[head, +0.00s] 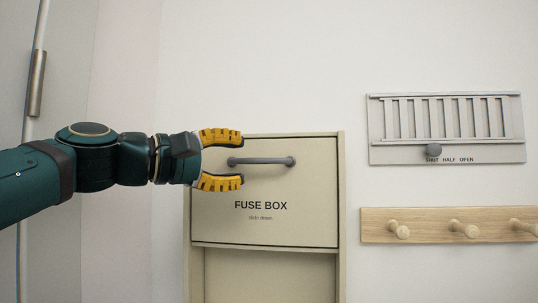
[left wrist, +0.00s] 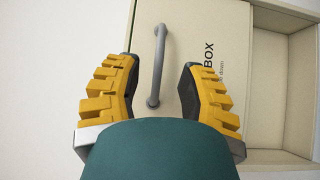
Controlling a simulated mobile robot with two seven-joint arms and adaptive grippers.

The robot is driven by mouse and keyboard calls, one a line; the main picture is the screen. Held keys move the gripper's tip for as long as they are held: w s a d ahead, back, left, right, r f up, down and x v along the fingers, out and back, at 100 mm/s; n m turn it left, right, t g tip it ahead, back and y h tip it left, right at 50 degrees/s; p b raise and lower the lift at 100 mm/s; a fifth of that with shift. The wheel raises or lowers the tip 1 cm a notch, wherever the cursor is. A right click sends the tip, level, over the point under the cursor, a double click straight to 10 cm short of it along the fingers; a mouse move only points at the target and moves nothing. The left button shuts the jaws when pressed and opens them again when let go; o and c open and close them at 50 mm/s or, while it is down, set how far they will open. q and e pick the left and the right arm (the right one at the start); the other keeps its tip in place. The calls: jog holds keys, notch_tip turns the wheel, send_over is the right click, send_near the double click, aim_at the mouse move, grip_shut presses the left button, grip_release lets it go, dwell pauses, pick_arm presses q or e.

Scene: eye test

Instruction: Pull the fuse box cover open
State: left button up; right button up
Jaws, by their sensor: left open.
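The fuse box cover (head: 295,222) is a beige panel in a beige frame on the wall, lettered "FUSE BOX" and "slide down". It covers the upper part of the frame. A grey bar handle (head: 262,161) runs across near its top. My left gripper (head: 241,161) is open, with yellow fingers above and below the handle's left end in the head view. In the left wrist view the handle (left wrist: 160,62) lies between the fingers of the left gripper (left wrist: 160,78). My right gripper is in neither view.
Below the cover the frame (head: 342,270) shows an open recess. A pole with a metal fitting (head: 36,84) stands at the far left.

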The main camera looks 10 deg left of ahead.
aim_at(260, 161)
pick_arm(q)
jog(key=p+x, duration=0.2)
jog(key=x, duration=0.5)
jog(key=shift+w+d, duration=0.15)
jog(key=shift+w, duration=0.15)
grip_shut()
jog(key=shift+w, duration=0.1)
